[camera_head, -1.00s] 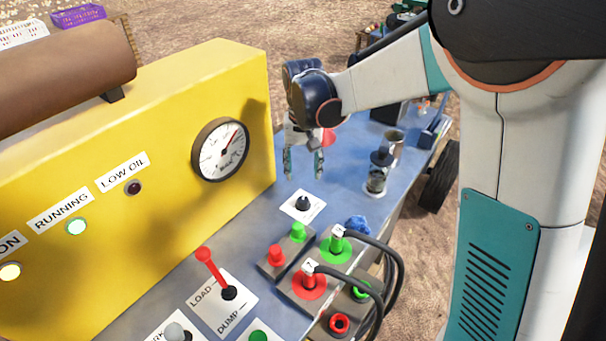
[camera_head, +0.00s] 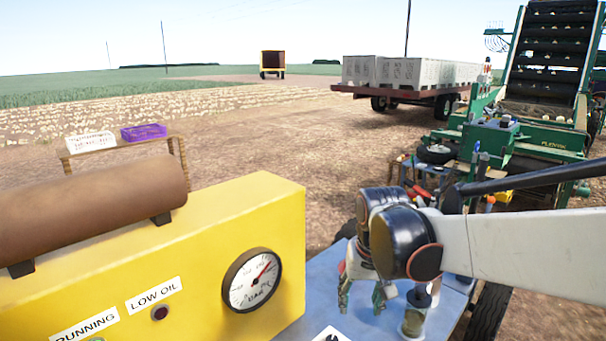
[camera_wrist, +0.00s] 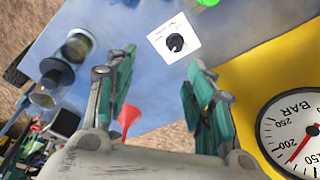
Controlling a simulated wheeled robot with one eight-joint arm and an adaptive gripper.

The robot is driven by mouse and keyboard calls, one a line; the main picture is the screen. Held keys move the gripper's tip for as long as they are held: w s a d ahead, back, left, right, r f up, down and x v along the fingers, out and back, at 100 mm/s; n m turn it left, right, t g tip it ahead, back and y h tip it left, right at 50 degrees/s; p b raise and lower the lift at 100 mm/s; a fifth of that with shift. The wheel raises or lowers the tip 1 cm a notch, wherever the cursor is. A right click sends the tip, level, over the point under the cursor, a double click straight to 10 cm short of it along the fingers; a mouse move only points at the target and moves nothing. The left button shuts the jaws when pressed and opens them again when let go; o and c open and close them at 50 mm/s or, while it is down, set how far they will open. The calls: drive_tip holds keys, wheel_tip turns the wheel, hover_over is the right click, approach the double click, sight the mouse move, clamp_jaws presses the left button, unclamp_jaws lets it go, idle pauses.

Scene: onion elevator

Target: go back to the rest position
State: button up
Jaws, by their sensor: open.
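My gripper (camera_head: 362,297) hangs above the blue table top (camera_head: 325,296), to the right of the yellow panel with the gauge. Its two teal fingers are apart with nothing between them. In the wrist view the open gripper (camera_wrist: 158,95) faces down at the table, and a black knob on a white plate (camera_wrist: 174,40) lies beyond the fingertips. A red funnel-like object (camera_wrist: 129,117) shows between the fingers, lower down and apart from them.
The yellow panel (camera_head: 215,240) carries a round gauge (camera_head: 252,280) and a brown cylinder (camera_head: 90,208). A glass jar (camera_head: 415,315) stands right of my gripper. A green machine (camera_head: 530,140) and a trailer with pale crates (camera_head: 420,75) stand farther back.

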drive_tip(key=s+d+r+t, duration=0.1)
drive_tip(key=s+d+t, duration=0.1)
drive_tip(key=s, duration=0.6)
drive_tip(key=s+d+r+t, duration=0.2)
drive_tip(key=s+d, duration=0.3)
drive_tip(key=s, duration=0.4)
drive_tip(key=shift+d+n+t, duration=0.25)
drive_tip(key=shift+n+t, duration=0.05)
drive_tip(key=shift+t, duration=0.2)
drive_tip(key=shift+a, duration=0.1)
idle(2.7)
